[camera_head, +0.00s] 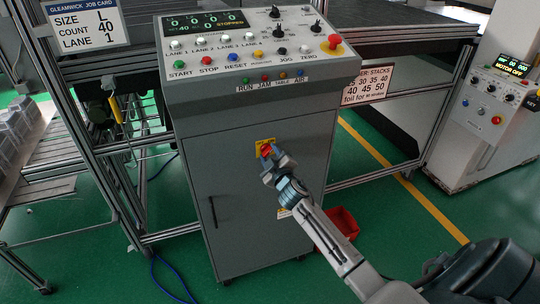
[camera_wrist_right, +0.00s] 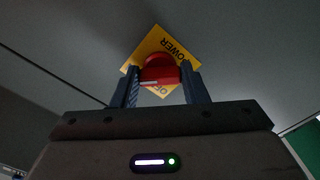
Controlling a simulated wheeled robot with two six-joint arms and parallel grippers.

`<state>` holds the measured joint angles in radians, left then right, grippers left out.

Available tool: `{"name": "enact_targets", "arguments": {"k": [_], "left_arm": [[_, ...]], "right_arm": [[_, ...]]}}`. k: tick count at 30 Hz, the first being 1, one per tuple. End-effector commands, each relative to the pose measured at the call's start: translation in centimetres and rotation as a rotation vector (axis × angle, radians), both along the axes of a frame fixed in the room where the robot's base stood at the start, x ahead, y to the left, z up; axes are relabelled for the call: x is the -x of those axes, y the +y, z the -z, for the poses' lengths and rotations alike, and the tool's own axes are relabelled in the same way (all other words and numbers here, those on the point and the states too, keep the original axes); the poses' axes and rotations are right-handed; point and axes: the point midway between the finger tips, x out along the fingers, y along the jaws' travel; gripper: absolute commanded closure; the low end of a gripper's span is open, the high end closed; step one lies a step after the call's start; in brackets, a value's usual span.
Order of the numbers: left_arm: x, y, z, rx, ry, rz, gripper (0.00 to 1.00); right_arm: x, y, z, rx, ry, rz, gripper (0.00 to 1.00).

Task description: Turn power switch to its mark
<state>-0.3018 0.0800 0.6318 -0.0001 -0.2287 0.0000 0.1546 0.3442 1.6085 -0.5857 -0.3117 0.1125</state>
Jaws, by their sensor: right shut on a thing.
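The power switch is a red rotary knob (camera_wrist_right: 160,72) on a yellow plate (camera_wrist_right: 186,46) lettered POWER, with part of another word below. In the head view the red knob (camera_head: 266,151) and the yellow plate (camera_head: 260,146) show on the front of the grey cabinet. My right gripper (camera_head: 272,162) reaches the knob from below right. In the right wrist view its two fingers (camera_wrist_right: 164,88) stand on either side of the knob, shut on it. A pale line marks the knob's face; the plate's mark is partly hidden. My left gripper is not in view.
The grey cabinet (camera_head: 240,200) carries a sloped panel with several buttons and knobs, and a red mushroom button (camera_head: 333,42). A red bin (camera_head: 338,228) stands on the floor at right. A metal frame table (camera_head: 100,140) stands at left.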

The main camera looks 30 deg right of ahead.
Motion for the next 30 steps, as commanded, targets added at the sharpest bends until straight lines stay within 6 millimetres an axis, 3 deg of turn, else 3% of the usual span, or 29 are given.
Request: {"name": "enact_targets", "arguments": {"k": [11,30], "left_arm": [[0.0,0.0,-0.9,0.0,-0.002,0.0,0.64],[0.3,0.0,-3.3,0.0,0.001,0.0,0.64]], "right_arm": [[0.0,0.0,-0.1,0.176,0.043,-0.001,0.83],[0.1,0.0,-0.2,0.76,0.186,-0.001,0.83]]}}
